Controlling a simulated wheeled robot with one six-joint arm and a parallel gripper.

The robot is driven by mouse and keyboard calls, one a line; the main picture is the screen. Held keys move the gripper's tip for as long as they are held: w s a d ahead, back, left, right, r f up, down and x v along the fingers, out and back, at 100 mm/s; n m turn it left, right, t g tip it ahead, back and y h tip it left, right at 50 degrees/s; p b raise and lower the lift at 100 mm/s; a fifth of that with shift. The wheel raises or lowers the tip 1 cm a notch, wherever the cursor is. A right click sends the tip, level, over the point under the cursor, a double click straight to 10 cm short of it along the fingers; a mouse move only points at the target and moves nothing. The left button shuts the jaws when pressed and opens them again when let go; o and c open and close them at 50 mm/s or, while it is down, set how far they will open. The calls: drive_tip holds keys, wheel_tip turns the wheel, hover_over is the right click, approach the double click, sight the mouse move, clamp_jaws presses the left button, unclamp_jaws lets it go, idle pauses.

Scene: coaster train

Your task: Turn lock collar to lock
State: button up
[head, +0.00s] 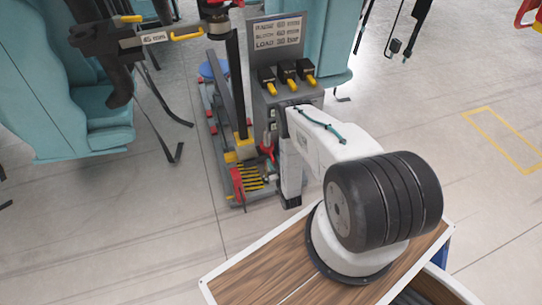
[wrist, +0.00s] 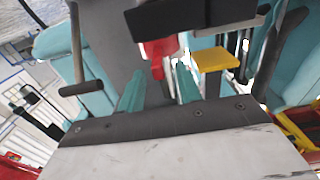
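My gripper (wrist: 160,72) shows two teal fingers, held apart. A red part (wrist: 158,52) with a narrow stem stands at the gap between the fingertips, below a dark block (wrist: 190,16). I see no clear contact between the fingers and the red part, and cannot tell if it is the lock collar. In the head view, a small red part (head: 267,150) shows beside my arm, low on the grey stand (head: 272,45). My arm hides part of that area, and I cannot make out the fingertips there.
The stand has a label plate and several black blocks with yellow levers (head: 288,72). A red handle (head: 238,186) and yellow bars (head: 252,176) sit at its base. Teal seats (head: 85,100) stand on the left. A yellow bracket (wrist: 210,60) is right of my fingers. Floor is clear at right.

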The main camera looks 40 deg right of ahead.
sight(269, 151)
drive_tip(key=shift+x, duration=2.35)
clamp_jaws()
